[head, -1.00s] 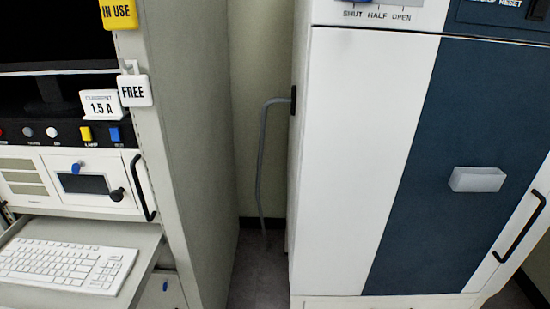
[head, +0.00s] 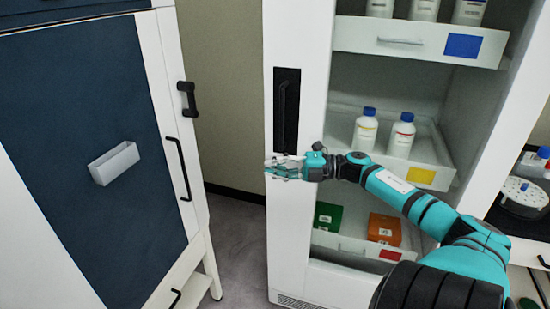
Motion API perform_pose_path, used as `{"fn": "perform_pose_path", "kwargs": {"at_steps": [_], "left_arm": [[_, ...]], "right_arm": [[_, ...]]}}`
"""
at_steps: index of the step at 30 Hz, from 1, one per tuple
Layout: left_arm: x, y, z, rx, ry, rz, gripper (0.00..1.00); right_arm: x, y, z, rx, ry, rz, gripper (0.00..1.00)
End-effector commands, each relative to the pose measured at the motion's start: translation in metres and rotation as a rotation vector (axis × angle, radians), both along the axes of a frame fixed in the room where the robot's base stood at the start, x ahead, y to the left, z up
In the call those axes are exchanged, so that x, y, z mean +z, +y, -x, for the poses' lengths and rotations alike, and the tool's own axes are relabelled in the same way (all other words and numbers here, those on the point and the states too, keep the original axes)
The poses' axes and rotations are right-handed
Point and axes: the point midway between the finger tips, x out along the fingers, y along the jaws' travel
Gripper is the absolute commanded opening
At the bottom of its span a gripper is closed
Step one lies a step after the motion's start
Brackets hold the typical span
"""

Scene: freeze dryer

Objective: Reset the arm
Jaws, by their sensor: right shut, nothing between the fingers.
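My right arm (head: 415,200) is teal and black and comes in from the lower right. It reaches left across the front of a white cabinet with open shelves. My right gripper (head: 272,168) is at the end of this arm, in front of the cabinet's left frame and just below its dark recessed handle. The gripper is shut and holds nothing. Whether it touches the cabinet frame I cannot tell. My left arm and gripper are not in view.
The white cabinet (head: 298,45) holds white bottles (head: 401,137), a green box (head: 327,215) and an orange box (head: 384,229). A blue and white freeze dryer (head: 75,100) with black handles stands at left. Floor (head: 240,250) shows between them. A round rack (head: 524,193) stands at far right.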

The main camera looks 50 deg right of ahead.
Motion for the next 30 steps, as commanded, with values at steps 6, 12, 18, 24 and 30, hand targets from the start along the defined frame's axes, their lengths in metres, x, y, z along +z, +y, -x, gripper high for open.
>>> {"fn": "perform_pose_path", "kwargs": {"at_steps": [6, 12, 18, 24, 30], "left_arm": [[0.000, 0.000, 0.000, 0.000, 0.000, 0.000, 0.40], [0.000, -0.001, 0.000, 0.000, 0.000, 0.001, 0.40], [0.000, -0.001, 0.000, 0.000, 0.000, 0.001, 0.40], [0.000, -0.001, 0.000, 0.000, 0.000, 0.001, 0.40], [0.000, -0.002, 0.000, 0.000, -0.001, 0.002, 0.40]], "right_arm": [[0.000, -0.002, 0.007, 0.003, 0.000, 0.001, 0.00], [-0.001, -0.001, 0.006, -0.004, 0.000, -0.005, 0.00], [-0.031, 0.011, -0.006, -0.165, 0.029, -0.128, 0.00], [-0.104, 0.041, -0.009, -0.554, 0.186, -0.418, 0.00], [-0.187, 0.093, 0.034, -0.936, 0.504, -0.676, 0.00]]}}
